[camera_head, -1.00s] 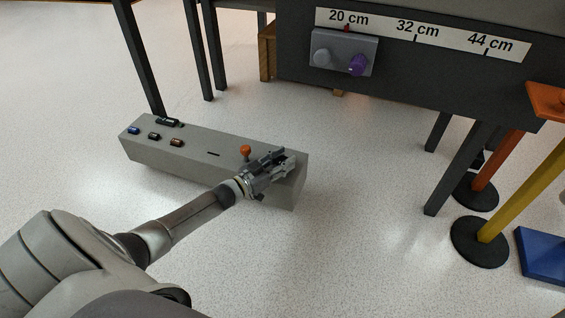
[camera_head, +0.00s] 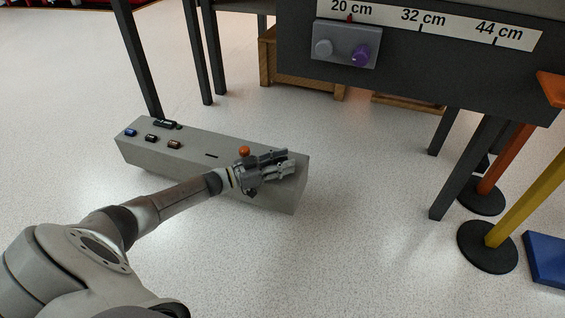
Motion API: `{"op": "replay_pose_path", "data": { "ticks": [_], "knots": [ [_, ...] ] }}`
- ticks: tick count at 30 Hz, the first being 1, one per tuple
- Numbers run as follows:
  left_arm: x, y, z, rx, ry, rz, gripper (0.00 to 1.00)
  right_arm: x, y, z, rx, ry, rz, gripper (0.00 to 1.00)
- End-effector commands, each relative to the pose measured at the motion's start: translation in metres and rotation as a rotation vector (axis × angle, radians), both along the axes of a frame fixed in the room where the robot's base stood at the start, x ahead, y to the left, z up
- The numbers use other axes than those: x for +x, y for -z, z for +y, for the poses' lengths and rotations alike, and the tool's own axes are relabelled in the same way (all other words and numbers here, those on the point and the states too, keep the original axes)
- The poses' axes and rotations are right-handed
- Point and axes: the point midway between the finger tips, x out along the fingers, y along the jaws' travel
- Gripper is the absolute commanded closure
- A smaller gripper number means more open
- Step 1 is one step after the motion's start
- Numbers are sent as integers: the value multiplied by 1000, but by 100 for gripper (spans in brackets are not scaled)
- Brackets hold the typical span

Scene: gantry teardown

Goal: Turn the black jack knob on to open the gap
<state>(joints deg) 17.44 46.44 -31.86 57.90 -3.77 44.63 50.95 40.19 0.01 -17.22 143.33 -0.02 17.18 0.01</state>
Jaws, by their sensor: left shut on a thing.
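My left gripper (camera_head: 288,163) is at the right end of the long grey box (camera_head: 190,170) on the floor, low over its top. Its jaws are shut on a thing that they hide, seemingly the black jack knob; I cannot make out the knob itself. An orange ball-shaped knob (camera_head: 244,150) stands on the box just behind the gripper's body. A dark slot (camera_head: 211,155) lies left of it. A scale (camera_head: 425,20) on the dark gantry beam reads 20, 32 and 44 cm, with a red mark at 20 cm. My right gripper is out of view.
The box's left end carries small blue (camera_head: 131,133), black (camera_head: 151,138) and brown (camera_head: 174,145) pieces. A grey panel (camera_head: 345,43) with a purple knob (camera_head: 361,56) is on the beam. Orange and yellow posts (camera_head: 520,205) stand at right. The floor in front is clear.

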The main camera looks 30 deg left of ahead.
Motion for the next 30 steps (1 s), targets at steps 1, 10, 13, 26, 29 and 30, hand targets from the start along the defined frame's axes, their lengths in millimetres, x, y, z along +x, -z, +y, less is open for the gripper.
{"op": "replay_pose_path", "data": {
  "ticks": [1,10,13,26,29,30],
  "knots": [
    [0,0,0,0,-1,1,89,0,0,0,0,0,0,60],
    [0,0,0,0,-1,0,42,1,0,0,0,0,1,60],
    [0,0,0,0,-1,0,42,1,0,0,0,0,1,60],
    [-35,2,23,2,-1,3,42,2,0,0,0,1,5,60],
    [-53,2,33,2,-1,5,42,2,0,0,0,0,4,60],
    [-60,2,38,3,-1,4,42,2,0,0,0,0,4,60]
  ]
}}
